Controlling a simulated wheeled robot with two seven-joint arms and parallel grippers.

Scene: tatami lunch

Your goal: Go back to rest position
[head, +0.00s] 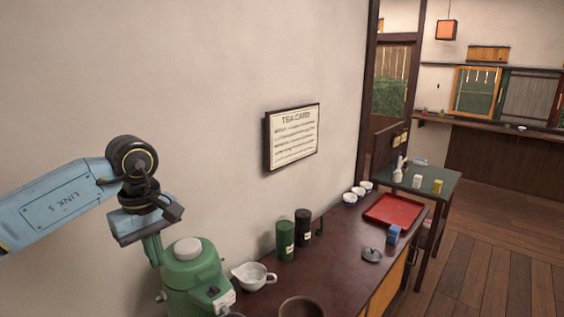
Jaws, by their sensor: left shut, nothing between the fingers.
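My left arm comes in from the left, and its gripper (148,230) is above and just left of the green dispenser (195,282) at the near left end of the counter. The gripper is shut with nothing held. Its fingertips are hard to make out against the green dispenser, and I cannot tell whether they touch it. The dispenser stands upright with a pale grey top. My right gripper is not in view.
The dark counter (335,255) holds a white spouted bowl (253,276), a brown bowl (301,307), a green canister (285,241), a black canister (302,228), a grey lid (372,255), a blue box (393,235), a red tray (394,210) and white cups (350,198). The wall stands close behind.

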